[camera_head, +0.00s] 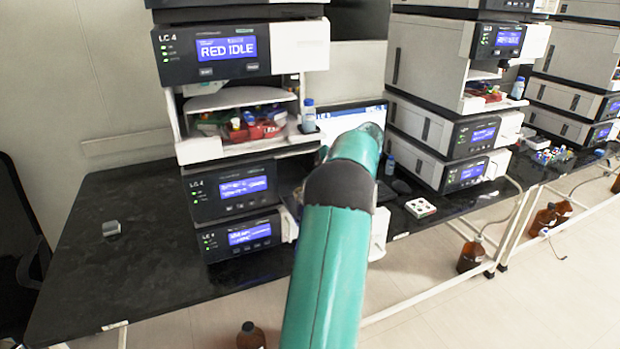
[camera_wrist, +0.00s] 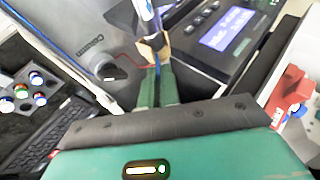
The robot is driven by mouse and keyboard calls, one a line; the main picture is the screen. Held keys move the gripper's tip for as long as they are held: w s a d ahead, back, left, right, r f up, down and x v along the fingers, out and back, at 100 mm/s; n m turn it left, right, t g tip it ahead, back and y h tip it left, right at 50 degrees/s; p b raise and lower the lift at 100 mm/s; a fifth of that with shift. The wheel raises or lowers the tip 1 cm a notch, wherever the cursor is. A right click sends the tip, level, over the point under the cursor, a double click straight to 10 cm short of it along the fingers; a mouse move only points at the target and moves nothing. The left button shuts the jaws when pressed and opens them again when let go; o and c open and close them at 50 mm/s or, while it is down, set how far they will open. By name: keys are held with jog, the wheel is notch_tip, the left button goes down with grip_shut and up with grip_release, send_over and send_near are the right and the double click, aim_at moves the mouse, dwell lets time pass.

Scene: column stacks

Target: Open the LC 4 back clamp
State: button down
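The LC 4 stack (camera_head: 228,187) stands at the left of the bench in the head view. Its top screen reads RED IDLE. In the wrist view, my gripper's (camera_wrist: 153,50) two green fingers are close together, with a thin dark-blue strip between them. Their tan ends are at the lower end of a slim silver column (camera_wrist: 149,14). I cannot tell whether they grip it. A grey cylinder (camera_wrist: 97,58) marked "Column" lies to the left of the fingers. I cannot make out the back clamp separately. In the head view my teal arm hides the gripper.
An instrument panel with a lit screen (camera_wrist: 228,30) is close right of the fingers. A keyboard (camera_wrist: 48,135) and a vial rack (camera_wrist: 30,92) are at the left. More instrument stacks (camera_head: 440,95) stand to the right. The bench's left part (camera_head: 110,270) is mostly clear.

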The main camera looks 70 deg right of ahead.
jog(key=shift+s+f+t+y, duration=0.15)
jog(key=shift+f+t+y, duration=0.05)
jog(key=shift+t+y, duration=0.1)
dwell(0.4)
jog(key=c, duration=1.6)
grip_release()
jog(key=v, duration=1.3)
jog(key=shift+s+d+r, duration=0.1)
jog(key=shift+s+r, duration=0.1)
jog(key=shift+s, duration=0.1)
